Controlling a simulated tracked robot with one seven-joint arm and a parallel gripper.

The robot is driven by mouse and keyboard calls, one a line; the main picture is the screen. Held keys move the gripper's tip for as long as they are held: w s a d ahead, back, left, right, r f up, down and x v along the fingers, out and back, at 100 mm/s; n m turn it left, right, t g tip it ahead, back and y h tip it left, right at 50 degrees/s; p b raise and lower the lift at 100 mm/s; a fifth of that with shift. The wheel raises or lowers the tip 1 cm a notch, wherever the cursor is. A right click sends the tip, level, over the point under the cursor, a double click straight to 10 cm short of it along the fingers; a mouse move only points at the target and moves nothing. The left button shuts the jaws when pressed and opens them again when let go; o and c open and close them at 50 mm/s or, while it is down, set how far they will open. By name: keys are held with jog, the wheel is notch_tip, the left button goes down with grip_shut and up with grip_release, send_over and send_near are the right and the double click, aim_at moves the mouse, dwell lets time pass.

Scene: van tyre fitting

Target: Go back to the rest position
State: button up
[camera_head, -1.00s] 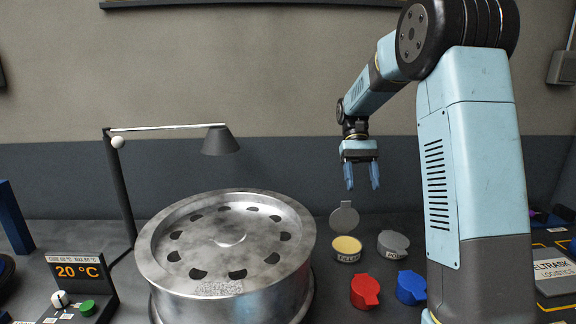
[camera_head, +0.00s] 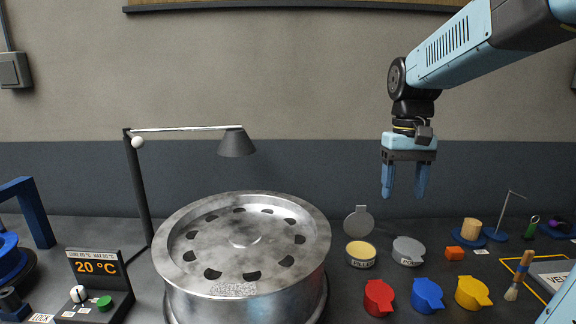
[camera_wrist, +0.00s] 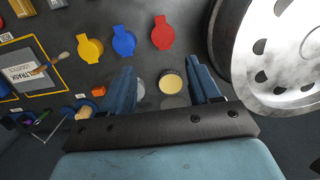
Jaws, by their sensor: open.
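My gripper (camera_head: 404,182) hangs with its two blue fingers pointing down and apart, open and empty. It is in the air above the back of the bench, over the area of the open yellow-filled tin (camera_head: 360,253) and the closed grey tin (camera_head: 408,250). In the wrist view my fingers (camera_wrist: 165,88) show to either side of the yellow-filled tin (camera_wrist: 171,82), well above it. Nothing is between the fingers.
A large metal wheel rim (camera_head: 242,250) stands left of my gripper, with a lamp (camera_head: 236,143) behind it. Red (camera_head: 379,297), blue (camera_head: 427,295) and yellow (camera_head: 472,292) lidded pots stand in front. A brush (camera_head: 519,275) and an orange block (camera_head: 455,253) are at right.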

jog(key=s+f+t, duration=0.1)
jog(key=s+t, duration=0.5)
jog(key=s, duration=0.6)
jog(key=shift+f+t, duration=0.15)
jog(key=shift+t, duration=0.25)
